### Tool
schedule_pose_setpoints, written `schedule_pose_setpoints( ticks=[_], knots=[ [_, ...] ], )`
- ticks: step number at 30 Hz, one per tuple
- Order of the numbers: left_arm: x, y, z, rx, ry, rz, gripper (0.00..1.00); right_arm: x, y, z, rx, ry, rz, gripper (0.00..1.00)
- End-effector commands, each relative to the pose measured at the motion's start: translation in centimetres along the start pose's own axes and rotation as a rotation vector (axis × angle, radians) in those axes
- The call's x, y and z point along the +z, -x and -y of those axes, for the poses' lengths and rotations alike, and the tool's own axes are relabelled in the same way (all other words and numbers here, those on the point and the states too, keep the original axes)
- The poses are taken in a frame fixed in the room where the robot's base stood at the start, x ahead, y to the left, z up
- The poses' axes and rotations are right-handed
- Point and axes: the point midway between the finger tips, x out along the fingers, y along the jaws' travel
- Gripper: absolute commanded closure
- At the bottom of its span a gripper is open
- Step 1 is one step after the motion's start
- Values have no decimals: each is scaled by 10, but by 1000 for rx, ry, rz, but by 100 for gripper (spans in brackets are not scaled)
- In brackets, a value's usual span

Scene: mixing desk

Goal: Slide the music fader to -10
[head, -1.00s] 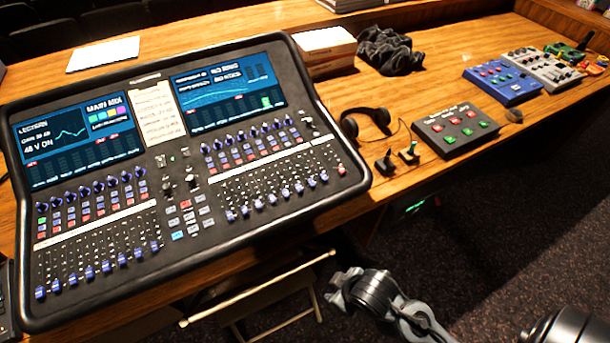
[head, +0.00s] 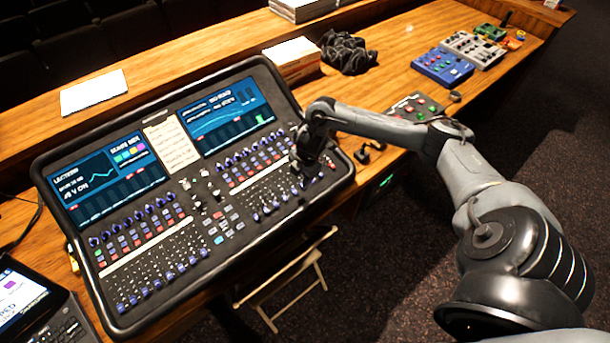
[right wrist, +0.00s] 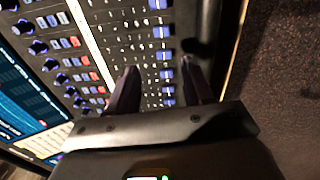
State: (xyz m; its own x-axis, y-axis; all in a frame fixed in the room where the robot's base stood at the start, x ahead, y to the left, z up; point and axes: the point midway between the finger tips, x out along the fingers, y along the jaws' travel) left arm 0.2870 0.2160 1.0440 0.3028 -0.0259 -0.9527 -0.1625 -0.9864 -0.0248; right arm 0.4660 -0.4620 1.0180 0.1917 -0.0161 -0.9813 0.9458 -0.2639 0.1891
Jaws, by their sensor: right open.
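The mixing console (head: 165,240) stands on the wooden desk, with two lit screens and two banks of blue-capped faders. The right fader bank (head: 268,205) lies partly under my right gripper (head: 304,176), which hangs over its right end. In the right wrist view, my right gripper (right wrist: 158,85) is open, its two fingers apart above the fader strips. A column of blue fader caps (right wrist: 165,74) shows between and beyond the fingertips; I see none clearly gripped. The labels are too small to tell which fader is music. My left gripper is not in view.
A small control box with coloured buttons (head: 418,106) is partly behind my right arm. A blue box (head: 442,66) and a grey box (head: 474,48) stand farther right. A laptop-like device (head: 30,300) is at the lower left. A folding chair (head: 290,275) stands below the desk.

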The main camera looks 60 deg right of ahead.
Motion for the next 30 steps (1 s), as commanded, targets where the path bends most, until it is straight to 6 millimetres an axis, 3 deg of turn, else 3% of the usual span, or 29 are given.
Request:
schedule_pose_setpoints(
  ticks=[1,3,8,24,30],
  knots=[
    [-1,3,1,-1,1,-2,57,21,14,-4,-23,-22,20,49],
    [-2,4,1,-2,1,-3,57,39,24,-4,-54,-42,35,49],
    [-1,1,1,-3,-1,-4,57,55,26,-2,-85,-67,45,49],
    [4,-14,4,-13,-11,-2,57,58,-51,6,-86,-67,46,49],
    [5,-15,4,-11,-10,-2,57,59,-68,6,-84,-65,45,49]
  ],
)
